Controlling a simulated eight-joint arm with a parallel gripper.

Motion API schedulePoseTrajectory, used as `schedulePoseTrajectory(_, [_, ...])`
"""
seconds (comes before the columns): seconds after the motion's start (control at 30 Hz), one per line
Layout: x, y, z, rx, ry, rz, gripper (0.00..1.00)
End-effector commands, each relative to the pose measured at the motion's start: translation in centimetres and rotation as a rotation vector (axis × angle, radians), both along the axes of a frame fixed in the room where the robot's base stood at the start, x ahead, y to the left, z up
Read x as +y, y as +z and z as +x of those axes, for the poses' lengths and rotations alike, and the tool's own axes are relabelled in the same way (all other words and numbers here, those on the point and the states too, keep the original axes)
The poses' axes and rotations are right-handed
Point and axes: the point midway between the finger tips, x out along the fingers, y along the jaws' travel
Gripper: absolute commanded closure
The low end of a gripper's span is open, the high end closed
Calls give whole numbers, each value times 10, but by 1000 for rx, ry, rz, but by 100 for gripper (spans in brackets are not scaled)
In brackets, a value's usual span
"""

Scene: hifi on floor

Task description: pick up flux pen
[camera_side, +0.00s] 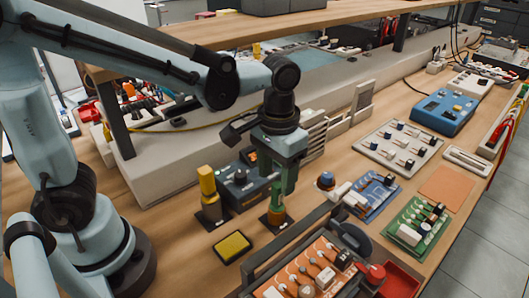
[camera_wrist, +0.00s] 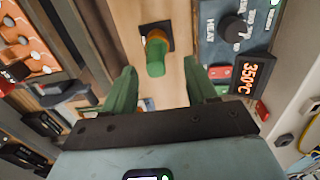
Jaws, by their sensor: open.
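The flux pen (camera_wrist: 156,60) looks like a short green cylinder with a yellow-orange part, upright on a dark square base. In the side view the pen (camera_side: 277,207) stands on the wooden bench below my gripper. My gripper (camera_side: 279,180) points down with green fingers, directly over or around the pen's top; the exact overlap is hard to tell. In the wrist view my gripper (camera_wrist: 161,84) is open, with the pen seen between and beyond the two fingers, apart from both.
A soldering station (camera_wrist: 235,35) with a 350°C display stands close beside the pen. A yellow-topped item (camera_side: 207,185) on a dark base and a yellow sponge (camera_side: 232,246) are left of it. An orange board (camera_side: 305,272) is in front. Circuit boards (camera_side: 372,195) lie right.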

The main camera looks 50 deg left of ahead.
Motion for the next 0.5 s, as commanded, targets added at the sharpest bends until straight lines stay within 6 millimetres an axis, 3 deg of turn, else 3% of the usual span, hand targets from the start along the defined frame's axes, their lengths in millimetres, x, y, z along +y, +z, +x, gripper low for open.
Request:
schedulePoseTrajectory(0.23, [-1, -12, 0, 0, -1, 0, 43])
schedulePoseTrajectory(0.5, [-5, -44, 0, -1, -1, 0, 43])
